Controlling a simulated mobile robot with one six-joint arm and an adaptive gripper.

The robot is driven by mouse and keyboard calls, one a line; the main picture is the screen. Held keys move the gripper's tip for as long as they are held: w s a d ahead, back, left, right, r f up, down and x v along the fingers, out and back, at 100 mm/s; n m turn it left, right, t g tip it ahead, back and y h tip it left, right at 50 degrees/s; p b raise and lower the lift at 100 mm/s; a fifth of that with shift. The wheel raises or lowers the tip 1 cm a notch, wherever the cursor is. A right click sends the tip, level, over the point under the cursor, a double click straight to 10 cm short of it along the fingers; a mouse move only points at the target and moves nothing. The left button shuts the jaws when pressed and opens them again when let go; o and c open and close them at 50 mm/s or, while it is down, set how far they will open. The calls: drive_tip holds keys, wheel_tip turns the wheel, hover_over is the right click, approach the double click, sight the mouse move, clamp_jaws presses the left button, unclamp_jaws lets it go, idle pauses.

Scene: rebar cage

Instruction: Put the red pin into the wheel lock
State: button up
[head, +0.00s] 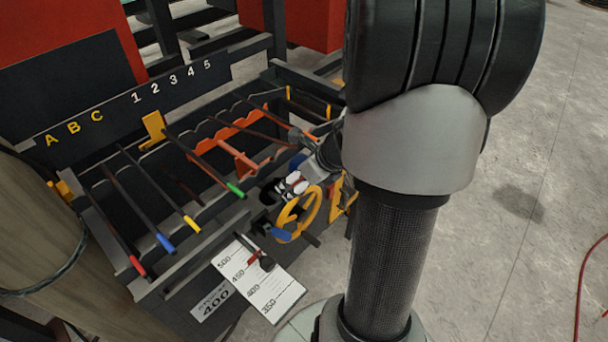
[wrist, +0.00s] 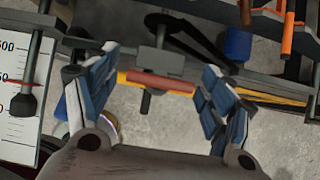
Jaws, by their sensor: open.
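A yellow handwheel (head: 318,205) with a blue handle (head: 282,235) stands at the front right of the rebar rig. In the wrist view its rim shows nearly edge-on as a yellow strip (wrist: 126,79). My gripper (head: 288,186) is open just above and behind the wheel in the head view. In the wrist view its blue-and-grey fingers (wrist: 158,66) stand apart on either side of a reddish-brown bar (wrist: 160,83) that lies along the yellow strip. I cannot tell whether this bar is the red pin or touches a finger. I cannot make out the wheel's lock hole.
Bars with coloured ends, one red (head: 137,267) and one green (head: 236,189), lie across the rig. A white scale plate (head: 270,288) with a black knob (head: 266,263) is left of the wheel. The concrete floor (head: 530,130) on the right is mostly clear.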

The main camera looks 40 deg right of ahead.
drive_tip(key=v, duration=1.2)
